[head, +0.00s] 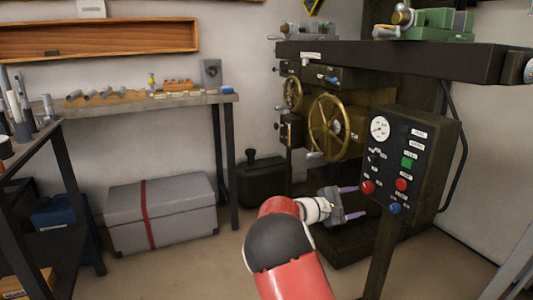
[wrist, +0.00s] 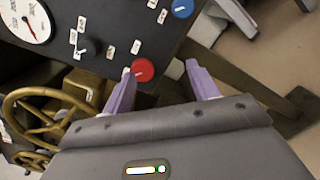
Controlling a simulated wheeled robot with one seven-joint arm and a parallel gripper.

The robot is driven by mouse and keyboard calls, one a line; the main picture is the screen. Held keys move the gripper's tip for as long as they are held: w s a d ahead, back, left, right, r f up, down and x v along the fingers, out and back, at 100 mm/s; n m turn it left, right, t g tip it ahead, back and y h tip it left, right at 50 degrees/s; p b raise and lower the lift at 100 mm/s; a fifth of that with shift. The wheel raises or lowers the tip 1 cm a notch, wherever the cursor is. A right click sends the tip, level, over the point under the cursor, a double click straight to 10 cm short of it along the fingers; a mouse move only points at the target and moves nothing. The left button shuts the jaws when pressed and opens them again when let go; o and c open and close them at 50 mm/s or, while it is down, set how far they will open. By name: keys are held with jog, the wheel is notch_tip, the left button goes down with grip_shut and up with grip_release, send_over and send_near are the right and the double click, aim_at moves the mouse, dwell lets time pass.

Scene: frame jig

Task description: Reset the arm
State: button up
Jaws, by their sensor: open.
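My arm (head: 285,250) reaches forward from the bottom of the head view, with a red and dark grey link. My gripper (head: 357,202) is at its end, beside the lower left of the control panel (head: 437,135). Its two purple fingers are apart, and nothing shows between them. In the wrist view, the open gripper (wrist: 160,70) has its left fingertip close to a red button (wrist: 143,70) on the panel. I cannot tell whether they touch. A blue knob (wrist: 182,8) lies beyond the fingertips.
The panel carries a dial gauge (head: 380,127), a green button (head: 407,162) and red buttons. Behind my gripper stands a dark machine with a brass handwheel (head: 333,127). A grey chest (head: 180,212) with a red strap sits under the left bench (head: 150,100).

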jog(key=s+m+g+y, duration=0.3)
jog(key=s+m+y, duration=0.45)
jog(key=s, duration=1.05)
jog(key=s+a+r+m+t+y, duration=0.1)
jog(key=s+a+y, duration=0.3)
jog(key=s+a, duration=0.4)
jog(key=s+a+r+m+t+y, duration=0.1)
jog(key=s+a+y, duration=0.4)
jog(key=s, duration=0.9)
jog(key=a+m+t, duration=0.1)
jog(key=a, duration=0.2)
jog(key=shift+s+m+t, duration=0.2)
jog(key=shift+m+t, duration=0.15)
jog(key=shift+t, duration=0.05)
jog(key=shift+y, duration=0.25)
